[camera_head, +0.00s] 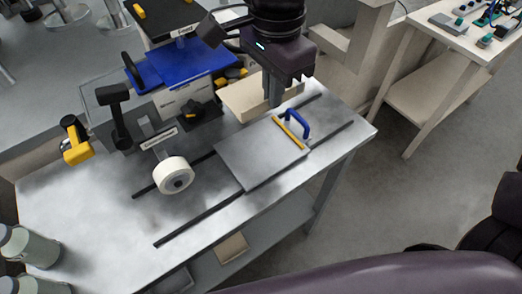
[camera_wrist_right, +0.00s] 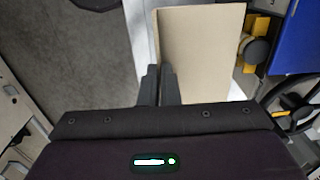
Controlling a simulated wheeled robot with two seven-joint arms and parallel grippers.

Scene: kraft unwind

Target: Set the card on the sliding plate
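The tan card (camera_head: 236,97) lies flat near the back of the metal table, as a slab with some thickness. It also shows in the right wrist view (camera_wrist_right: 205,45). My right gripper (camera_head: 273,104) points down at the card's near edge, and its fingers hide part of it. In the right wrist view its fingers (camera_wrist_right: 160,70) are close together across that edge; nothing clearly shows gripped between them. The grey sliding plate (camera_head: 255,158) sits on dark rails in front of the card and is bare. It has a yellow strip (camera_head: 288,132) and a blue handle (camera_head: 298,122). My left gripper is out of view.
A white roll (camera_head: 174,175) stands left of the plate. A blue-topped machine (camera_head: 185,62) with black and yellow parts stands behind. Canisters (camera_head: 28,248) are at the lower left. The table's front edge is clear. Another table (camera_head: 440,85) stands at the right, beyond open floor.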

